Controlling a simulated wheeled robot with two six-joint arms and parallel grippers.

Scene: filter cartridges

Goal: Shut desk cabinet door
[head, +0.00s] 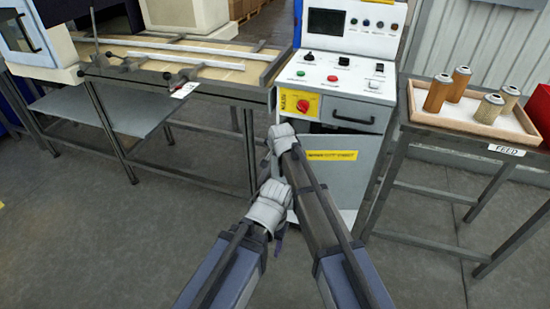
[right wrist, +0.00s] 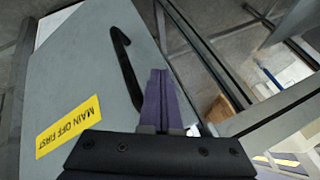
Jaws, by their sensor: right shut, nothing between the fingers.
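The desk cabinet (head: 372,165) stands under the control panel, in the middle of the head view. Its grey door (head: 330,175) carries a yellow label and is partly hidden by my right arm; I cannot tell from here how far it stands ajar. The right wrist view shows the door face (right wrist: 85,70) with its "MAIN OFF FIRST" label and a black bar handle (right wrist: 127,68). My right gripper (right wrist: 160,85) is shut and empty, beside the handle. In the head view it is at the door's left edge (head: 266,165). My left gripper (head: 276,225) is lower, in front; its fingers are unclear.
A workbench (head: 150,60) with rails stands left of the cabinet. A drawer (head: 350,115) with a black handle sits above the door. At right, a FEED stand holds a tray (head: 470,125) with several cartridges. Floor (head: 130,240) is clear in front.

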